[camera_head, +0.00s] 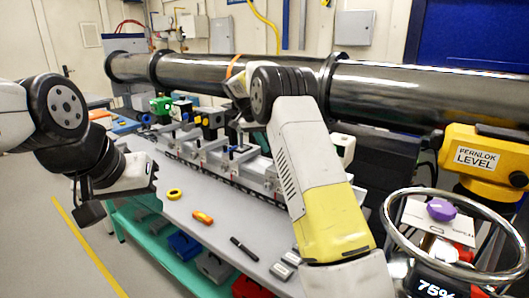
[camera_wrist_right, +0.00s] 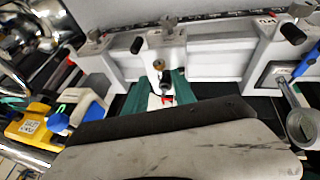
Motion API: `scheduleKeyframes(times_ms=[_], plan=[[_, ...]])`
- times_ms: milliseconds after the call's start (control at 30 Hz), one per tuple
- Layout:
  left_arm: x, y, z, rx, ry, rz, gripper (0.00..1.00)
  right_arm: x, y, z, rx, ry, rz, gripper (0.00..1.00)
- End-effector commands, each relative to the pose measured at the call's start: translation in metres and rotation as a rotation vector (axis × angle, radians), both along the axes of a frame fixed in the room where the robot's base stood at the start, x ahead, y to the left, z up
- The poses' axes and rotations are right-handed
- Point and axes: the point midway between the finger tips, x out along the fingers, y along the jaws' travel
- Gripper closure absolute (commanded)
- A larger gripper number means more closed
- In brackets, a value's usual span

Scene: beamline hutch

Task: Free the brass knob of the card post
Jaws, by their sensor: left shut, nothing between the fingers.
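In the right wrist view, a small brass knob (camera_wrist_right: 158,65) shows on the front of a pale grey carriage, just above a dark cylinder end (camera_wrist_right: 167,88) and between green blocks. I cannot tell for sure that this is the card post's knob. My right gripper (camera_wrist_right: 180,125) fills the lower part of that view as a grey body with a dark edge. It covers what lies below the knob, and its jaw opening is not clear. In the head view, my right forearm hides part of the rail. My left gripper (camera_head: 150,176) is shut and empty, left of the bench's near edge.
Pale carriages (camera_head: 215,153) stand along the bench rail, beneath a long black pipe (camera_head: 220,73). Yellow tape (camera_head: 174,194), an orange tool (camera_head: 203,217) and a black pen (camera_head: 244,248) lie on the bench. A yellow level (camera_head: 482,160) stands at right.

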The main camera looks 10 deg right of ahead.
Motion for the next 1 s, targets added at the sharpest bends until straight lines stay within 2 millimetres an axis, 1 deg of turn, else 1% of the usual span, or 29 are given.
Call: scheduleKeyframes(times_ms=[33, 100, 200, 300, 400, 567, 667, 1000], plan=[[0.000, 0.000, 0.000, 0.000, 0.000, 0.000, 1.00, -0.002, -0.012, 0.000, 0.031, -0.025, -0.007, 0.68], [0.000, 0.000, 0.000, 0.000, 0.000, 0.000, 1.00, -0.004, -0.024, -0.003, 0.091, -0.077, -0.009, 0.68], [0.000, 0.000, 0.000, 0.000, 0.000, 0.000, 1.00, -0.011, -0.036, -0.005, 0.189, -0.172, -0.008, 0.68], [0.000, 0.000, 0.000, 0.000, 0.000, 0.000, 1.00, -0.022, -0.040, -0.004, 0.278, -0.267, -0.008, 0.68], [0.000, 0.000, 0.000, 0.000, 0.000, 0.000, 1.00, -0.033, -0.038, -0.001, 0.346, -0.343, -0.006, 0.68], [0.000, 0.000, 0.000, 0.000, 0.000, 0.000, 1.00, -0.043, -0.035, 0.002, 0.404, -0.411, -0.005, 0.68], [0.000, 0.000, 0.000, 0.000, 0.000, 0.000, 1.00, -0.041, -0.034, -0.002, 0.412, -0.420, -0.004, 0.68], [0.000, 0.000, 0.000, 0.000, 0.000, 0.000, 1.00, -0.016, -0.037, -0.048, 0.411, -0.418, -0.004, 0.68]])
